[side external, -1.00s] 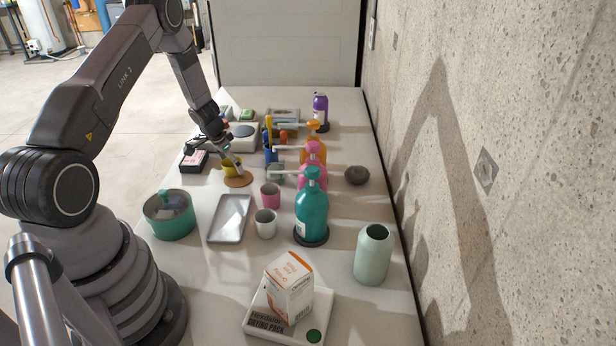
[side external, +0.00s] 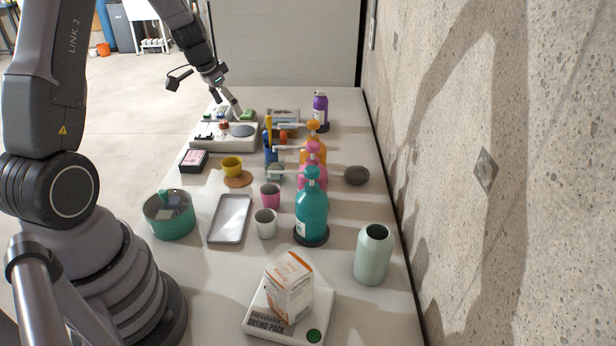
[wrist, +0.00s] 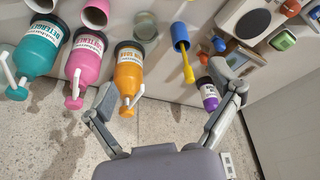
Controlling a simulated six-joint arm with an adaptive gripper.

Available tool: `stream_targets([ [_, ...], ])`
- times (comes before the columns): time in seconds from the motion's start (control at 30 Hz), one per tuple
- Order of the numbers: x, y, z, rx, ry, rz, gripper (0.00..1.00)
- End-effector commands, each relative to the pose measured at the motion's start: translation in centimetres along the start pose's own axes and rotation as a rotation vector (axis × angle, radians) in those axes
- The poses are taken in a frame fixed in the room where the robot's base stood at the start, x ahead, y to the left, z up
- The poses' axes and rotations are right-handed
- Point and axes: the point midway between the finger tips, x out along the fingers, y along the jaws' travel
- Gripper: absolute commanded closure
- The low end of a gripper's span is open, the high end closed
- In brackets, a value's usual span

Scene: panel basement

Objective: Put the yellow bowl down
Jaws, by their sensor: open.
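The yellow bowl (side external: 232,167) stands upright in the side view, at the back-left part of a round brown coaster (side external: 240,183). I cannot tell whether its base is wholly on the coaster. Nothing holds it. My gripper (side external: 236,108) is open and empty, raised well behind the bowl, near the far end of the table. In the wrist view my spread fingers (wrist: 163,85) have nothing between them, above the bottles. The bowl is not visible in that view.
A black box (side external: 193,161) is left of the bowl, and a white scale-like unit (side external: 222,143) behind it. A blue cup (side external: 271,153) with a yellow-handled tool stands to its right. A grey tray (side external: 230,219) and pink cup (side external: 270,197) are in front. Pump bottles line the right.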

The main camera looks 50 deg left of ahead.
Motion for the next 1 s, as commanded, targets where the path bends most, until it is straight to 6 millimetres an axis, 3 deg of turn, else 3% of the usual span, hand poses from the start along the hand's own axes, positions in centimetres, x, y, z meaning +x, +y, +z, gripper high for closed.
stream_targets([
  [0.03,-3.5,2.9,-1.0,0.023,0.026,0.003,0.09],
  [0.17,-10.7,9.8,-0.6,0.042,0.056,0.019,0.09],
  [0.3,-17.1,15.9,2.9,0.048,0.081,0.020,0.09],
  [0.4,-20.6,18.9,6.5,0.041,0.102,0.010,0.09],
  [0.6,-23.9,21.4,13.0,0.003,0.143,-0.015,0.09],
  [0.7,-24.4,21.6,14.8,-0.014,0.156,-0.024,0.09],
  [1.0,-24.6,21.6,15.6,-0.029,0.161,-0.028,0.09],
])
